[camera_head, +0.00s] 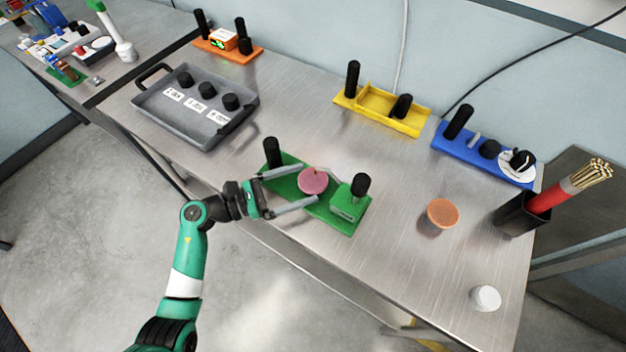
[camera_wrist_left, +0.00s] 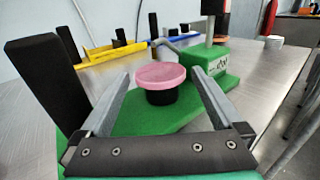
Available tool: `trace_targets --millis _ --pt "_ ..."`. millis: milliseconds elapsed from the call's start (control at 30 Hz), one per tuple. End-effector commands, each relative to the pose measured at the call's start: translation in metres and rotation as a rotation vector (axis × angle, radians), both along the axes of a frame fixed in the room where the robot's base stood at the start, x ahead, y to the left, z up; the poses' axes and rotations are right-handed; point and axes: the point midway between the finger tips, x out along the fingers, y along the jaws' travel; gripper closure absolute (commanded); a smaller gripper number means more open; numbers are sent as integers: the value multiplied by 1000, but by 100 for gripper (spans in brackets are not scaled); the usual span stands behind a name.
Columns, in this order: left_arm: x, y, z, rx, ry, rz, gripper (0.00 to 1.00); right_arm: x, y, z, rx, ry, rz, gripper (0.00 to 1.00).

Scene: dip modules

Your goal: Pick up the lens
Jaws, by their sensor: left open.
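A round pink disc (camera_head: 313,180), which may be the lens, sits on the green module (camera_head: 335,220). In the left wrist view the pink disc (camera_wrist_left: 161,74) rests on top of a short black cylinder (camera_wrist_left: 160,95) on the green base (camera_wrist_left: 150,115). My left gripper (camera_head: 309,183) is open, with one finger on each side of the disc. In the left wrist view the fingers (camera_wrist_left: 160,73) show clear gaps to the disc on both sides. My right gripper is in neither view.
On the green module, a black post (camera_head: 272,153) stands at the left and a green block (camera_head: 349,202) with a black knob at the right. A grey tray (camera_head: 165,118), a yellow module (camera_head: 372,107), a blue module (camera_head: 465,152) and an orange disc (camera_head: 442,213) lie around it.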

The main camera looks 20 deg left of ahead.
Motion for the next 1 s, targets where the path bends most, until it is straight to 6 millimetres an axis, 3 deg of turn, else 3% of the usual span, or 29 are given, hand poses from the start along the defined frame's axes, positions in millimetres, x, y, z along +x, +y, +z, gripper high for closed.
trace_targets --millis 100,333,767,1000 --pt "10 -11 -1 1 0 -1 0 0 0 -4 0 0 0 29" --pt "12 -12 0 1 1 2 0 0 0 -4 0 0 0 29" --pt "12 -12 0 0 0 1 76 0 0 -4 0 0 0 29" --pt "12 -12 3 1 -1 1 76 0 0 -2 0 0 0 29"
